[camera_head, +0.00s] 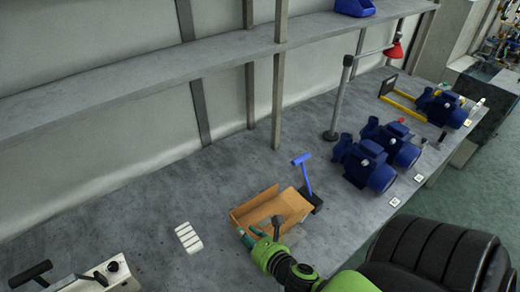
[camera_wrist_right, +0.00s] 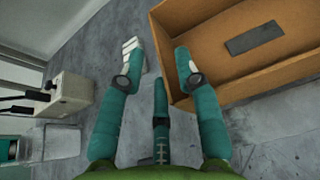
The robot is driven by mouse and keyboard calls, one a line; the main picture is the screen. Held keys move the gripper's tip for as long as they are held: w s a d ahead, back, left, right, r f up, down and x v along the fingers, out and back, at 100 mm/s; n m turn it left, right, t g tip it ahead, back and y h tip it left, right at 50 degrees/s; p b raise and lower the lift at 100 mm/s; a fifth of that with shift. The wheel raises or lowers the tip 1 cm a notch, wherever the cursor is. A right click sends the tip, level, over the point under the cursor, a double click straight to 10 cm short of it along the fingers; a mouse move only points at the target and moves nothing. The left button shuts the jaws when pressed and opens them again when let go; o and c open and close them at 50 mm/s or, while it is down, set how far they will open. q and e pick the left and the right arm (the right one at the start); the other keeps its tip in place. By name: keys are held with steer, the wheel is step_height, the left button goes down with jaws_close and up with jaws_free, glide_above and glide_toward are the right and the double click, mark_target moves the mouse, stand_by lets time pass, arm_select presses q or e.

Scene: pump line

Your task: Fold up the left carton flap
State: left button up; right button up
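The open brown carton (camera_head: 256,207) stands on the grey bench in the middle of the head view. In the right wrist view its corner and inner floor (camera_wrist_right: 215,65) fill the upper right. My right gripper (camera_head: 249,234) is at the carton's near left side. In the right wrist view its teal fingers (camera_wrist_right: 157,60) are spread apart with nothing between them. The right-hand fingertip is close beside the carton's left wall; I cannot tell whether it touches. I cannot clearly make out the left flap's angle. My left gripper is not in view.
A blue-handled tool (camera_head: 304,172) stands behind the carton. White strips (camera_head: 188,238) lie to its left. Blue pumps (camera_head: 368,165) stand to the right. A control box (camera_head: 107,277) sits at the lower left. A shelf post (camera_head: 279,100) rises behind.

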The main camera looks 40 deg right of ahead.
steer(key=v, duration=0.7)
steer(key=shift+s, duration=0.4)
steer(key=shift+r, duration=0.15)
